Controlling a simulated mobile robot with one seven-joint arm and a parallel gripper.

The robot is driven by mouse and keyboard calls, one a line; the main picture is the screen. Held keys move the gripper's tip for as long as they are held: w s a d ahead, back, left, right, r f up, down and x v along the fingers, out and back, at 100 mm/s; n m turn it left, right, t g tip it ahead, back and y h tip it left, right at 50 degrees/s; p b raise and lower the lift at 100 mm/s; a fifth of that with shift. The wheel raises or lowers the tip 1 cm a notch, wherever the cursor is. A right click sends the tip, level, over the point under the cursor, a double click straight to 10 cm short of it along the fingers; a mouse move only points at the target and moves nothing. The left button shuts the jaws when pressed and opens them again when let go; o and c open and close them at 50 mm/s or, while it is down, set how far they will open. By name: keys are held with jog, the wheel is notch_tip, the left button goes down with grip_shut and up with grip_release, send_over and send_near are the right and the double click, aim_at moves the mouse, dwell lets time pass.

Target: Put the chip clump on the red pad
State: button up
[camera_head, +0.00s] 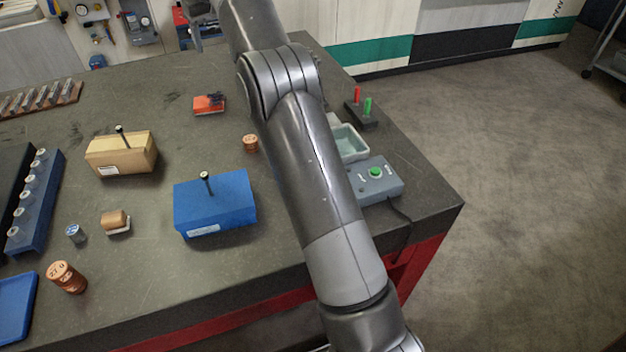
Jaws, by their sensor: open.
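The red pad (203,107) lies flat toward the back of the dark bench, left of my arm. A small dark clump (216,98), which looks like the chip clump, shows at the pad's back right part. It appears to rest on the pad, with nothing holding it. My gripper is not seen in this view.
A blue block (215,205) and a tan block (120,155), each with a dark knob, stand nearer. A copper cylinder (250,143) stands by my arm. A grey button box (375,182), a pale tray (349,143) and red and green pegs (361,100) are at right.

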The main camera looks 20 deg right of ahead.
jog(key=s+d+r+m+t, duration=0.1)
jog(key=s+d+r, duration=0.25)
jog(key=s, duration=0.85)
jog(key=s+d+r+m+t, duration=0.15)
jog(key=s+r, duration=0.25)
jog(key=s, duration=0.8)
jog(key=s+d+f, duration=0.1)
jog(key=s+f, duration=0.4)
jog(key=s, duration=0.3)
jog(key=s+d+f+m, duration=0.1)
jog(key=s+f, duration=0.4)
jog(key=s, duration=0.4)
jog(key=s+f, duration=0.5)
jog(key=s, duration=0.3)
jog(key=shift+s+d+f+t+h, duration=0.2)
jog(key=shift+d+f+t+h, duration=0.1)
jog(key=shift+d+t, duration=0.15)
jog(key=shift+o, duration=0.3)
